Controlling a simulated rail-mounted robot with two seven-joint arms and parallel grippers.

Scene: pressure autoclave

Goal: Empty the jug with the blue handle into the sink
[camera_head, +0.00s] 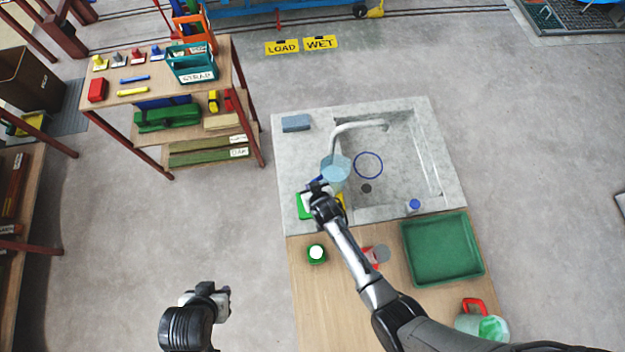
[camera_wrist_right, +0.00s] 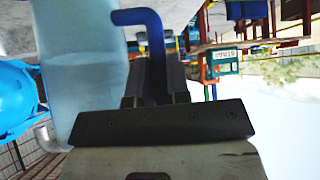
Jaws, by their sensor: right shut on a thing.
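The jug (camera_head: 336,170) is pale, translucent blue and is held over the left part of the grey sink (camera_head: 405,165), near the tap. My right gripper (camera_head: 319,189) is shut on its blue handle (camera_wrist_right: 152,45). In the right wrist view the jug body (camera_wrist_right: 78,70) stands beside the fingers (camera_wrist_right: 155,88). I cannot tell the jug's exact tilt or whether liquid is in it. My left gripper (camera_head: 217,292) is low at the left, over the floor and away from the sink; its finger gap is unclear.
The tap (camera_head: 360,127) arches over the basin beside the jug. A blue ring (camera_head: 368,165) and a dark drain (camera_head: 366,188) show in the basin. A green tray (camera_head: 440,250) and a red-handled jug (camera_head: 468,322) stand on the wooden counter (camera_head: 310,290). A blue sponge-like block (camera_head: 296,123) lies on the sink's rim.

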